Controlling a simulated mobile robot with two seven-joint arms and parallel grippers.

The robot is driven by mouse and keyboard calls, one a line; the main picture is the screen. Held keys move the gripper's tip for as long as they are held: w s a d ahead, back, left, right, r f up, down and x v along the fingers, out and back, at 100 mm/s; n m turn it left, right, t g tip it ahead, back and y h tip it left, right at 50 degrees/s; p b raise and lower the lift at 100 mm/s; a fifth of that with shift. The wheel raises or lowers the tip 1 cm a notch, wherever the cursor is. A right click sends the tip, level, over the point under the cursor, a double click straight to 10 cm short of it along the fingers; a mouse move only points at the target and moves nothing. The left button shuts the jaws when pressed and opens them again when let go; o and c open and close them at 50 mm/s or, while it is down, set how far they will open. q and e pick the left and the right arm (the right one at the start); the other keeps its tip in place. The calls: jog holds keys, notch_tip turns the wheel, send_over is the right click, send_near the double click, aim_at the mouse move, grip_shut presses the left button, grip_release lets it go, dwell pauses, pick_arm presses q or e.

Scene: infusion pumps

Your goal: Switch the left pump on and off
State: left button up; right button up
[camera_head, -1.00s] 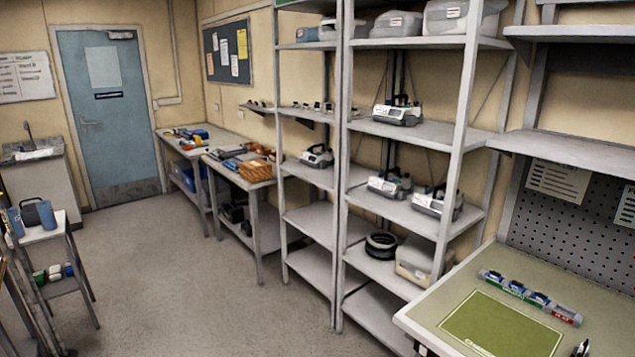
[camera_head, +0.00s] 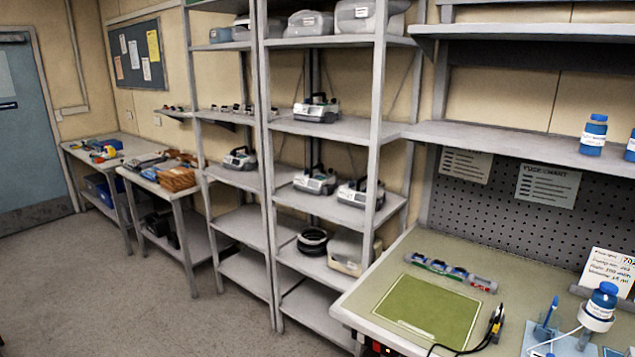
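Several grey-and-white pump-like devices with dark handles stand on the metal shelving. One pump (camera_head: 316,109) is on the upper middle shelf. Another pump (camera_head: 240,158) is on the left bay's shelf. Two more, a left one (camera_head: 315,180) and a right one (camera_head: 360,193), stand side by side on the shelf below. Which of them is the task's left pump cannot be told. Their switches are too small to make out. Neither of my grippers is in view.
A workbench (camera_head: 400,268) at the right carries a green mat (camera_head: 428,310), a tool rail (camera_head: 450,274), a corded tool (camera_head: 494,326) and a blue-capped bottle (camera_head: 601,304). A side table (camera_head: 190,192) stands left of the shelving (camera_head: 377,130). The floor (camera_head: 70,285) at left is open.

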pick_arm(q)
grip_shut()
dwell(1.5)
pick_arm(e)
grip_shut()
